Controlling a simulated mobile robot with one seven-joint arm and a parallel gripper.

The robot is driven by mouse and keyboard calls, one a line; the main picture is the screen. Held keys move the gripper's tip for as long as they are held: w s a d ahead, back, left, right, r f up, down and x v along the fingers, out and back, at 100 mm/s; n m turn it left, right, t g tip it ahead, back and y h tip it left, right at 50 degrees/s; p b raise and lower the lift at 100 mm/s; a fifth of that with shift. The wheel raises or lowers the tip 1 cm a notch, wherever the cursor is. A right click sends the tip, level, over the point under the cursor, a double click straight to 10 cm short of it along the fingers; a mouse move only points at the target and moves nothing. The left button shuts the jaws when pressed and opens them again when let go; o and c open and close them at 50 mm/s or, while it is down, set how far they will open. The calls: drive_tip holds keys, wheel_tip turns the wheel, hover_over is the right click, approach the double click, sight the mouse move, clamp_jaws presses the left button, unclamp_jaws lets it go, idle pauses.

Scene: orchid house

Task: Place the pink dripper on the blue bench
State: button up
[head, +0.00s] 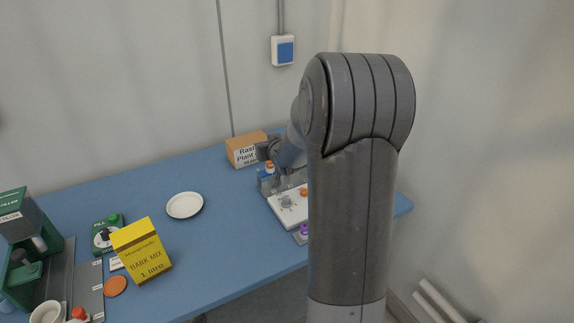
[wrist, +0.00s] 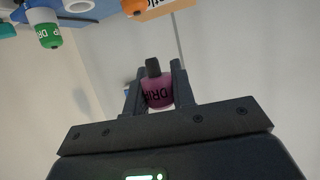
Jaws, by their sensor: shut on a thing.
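The pink dripper (wrist: 159,94) is a small pink bottle with a dark cap and black lettering, part of which is covered. In the wrist view my gripper (wrist: 156,96) is shut on it, one finger on each side. It appears clear of any surface there. In the head view the blue bench (head: 230,190) runs along the wall. My arm stands in front of its right part. The gripper end is partly hidden behind the arm near the cardboard box, and I cannot make out the pink dripper in that view.
A cardboard box (head: 246,149), an orange-capped bottle (head: 269,169) and a white tray (head: 290,215) are near my arm. A white saucer (head: 185,205), a yellow bark mix box (head: 142,250) and an orange disc (head: 115,286) stand further left. Bare bench lies between saucer and tray.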

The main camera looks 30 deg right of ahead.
drive_tip(key=s+d+r, duration=0.1)
drive_tip(key=s+d, duration=0.1)
drive_tip(key=d, duration=0.5)
drive_tip(key=s+d+r, duration=0.1)
drive_tip(key=s+d, duration=0.2)
drive_tip(key=d, duration=0.5)
drive_tip(key=shift+s, duration=0.35)
drive_tip(key=w+a+f, duration=0.2)
drive_tip(key=w, duration=0.1)
drive_tip(key=w+a+f, duration=0.2)
drive_tip(key=w, duration=0.1)
drive_tip(key=w+a+f, duration=0.3)
drive_tip(key=shift+w+a+f, duration=0.1)
drive_tip(key=shift+f, duration=1.75)
drive_tip(key=shift+f, duration=0.15)
drive_tip(key=o, duration=1)
drive_tip(key=shift+c, duration=0.2)
